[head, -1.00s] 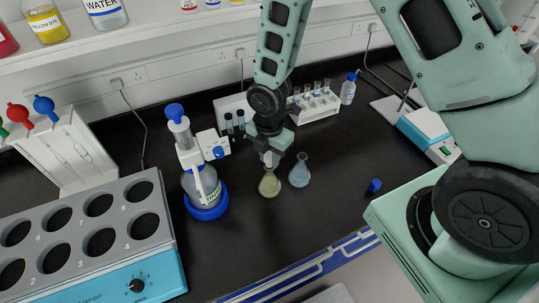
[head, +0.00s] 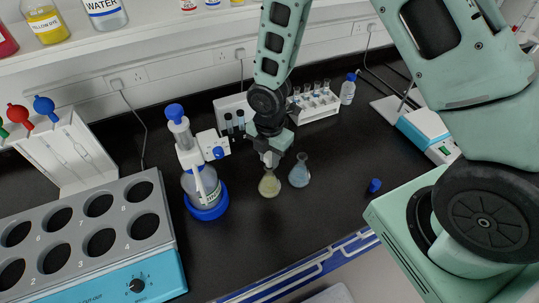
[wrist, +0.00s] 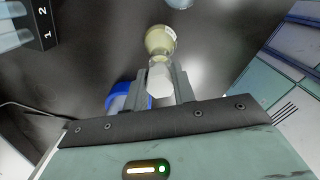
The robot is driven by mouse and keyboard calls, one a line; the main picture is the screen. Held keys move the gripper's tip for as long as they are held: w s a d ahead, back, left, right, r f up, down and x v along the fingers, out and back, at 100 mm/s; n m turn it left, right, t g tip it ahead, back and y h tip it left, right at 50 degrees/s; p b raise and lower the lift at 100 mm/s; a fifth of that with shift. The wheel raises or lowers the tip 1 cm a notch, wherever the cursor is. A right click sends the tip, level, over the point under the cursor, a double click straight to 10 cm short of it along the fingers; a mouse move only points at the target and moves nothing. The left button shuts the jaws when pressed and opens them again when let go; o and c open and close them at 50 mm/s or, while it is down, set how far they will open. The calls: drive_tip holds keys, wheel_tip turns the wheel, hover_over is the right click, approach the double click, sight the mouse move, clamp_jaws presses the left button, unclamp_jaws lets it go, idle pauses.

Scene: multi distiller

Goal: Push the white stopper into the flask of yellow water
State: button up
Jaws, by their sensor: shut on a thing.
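The flask of yellow water (head: 269,187) stands upright on the black bench, below my gripper (head: 270,158) in the head view. In the wrist view the flask (wrist: 160,40) lies just beyond my fingertips. My gripper (wrist: 160,88) is shut on the white stopper (wrist: 159,84), which sits between the two fingers. The stopper is over the flask's mouth; the fingers hide the join, so I cannot tell how deep it sits.
A flask of blue liquid (head: 299,174) stands close to the right of the yellow one. A dispenser bottle with a blue base (head: 207,210) stands to the left. A small blue cap (head: 374,186) lies to the right. The bench in front is clear.

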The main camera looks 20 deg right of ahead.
drive_tip(key=shift+f+b, duration=0.6)
drive_tip(key=shift+f, duration=0.2)
drive_tip(key=o, duration=1)
wheel_tip(320, 180, up, 17)
drive_tip(key=b, duration=0.1)
drive_tip(key=shift+r, duration=0.2)
drive_tip(key=s+a+f+m+b, duration=0.1)
drive_tip(key=s+a+m+b, duration=0.2)
drive_tip(key=s+m, duration=0.5)
drive_tip(key=s+a+f+m+b, duration=0.2)
drive_tip(key=s+m+b, duration=0.3)
drive_tip(key=s+m, duration=0.3)
drive_tip(key=s+a, duration=0.1)
drive_tip(key=s, duration=0.3)
drive_tip(key=shift+a+y, duration=0.2)
drive_tip(key=shift+y, duration=0.1)
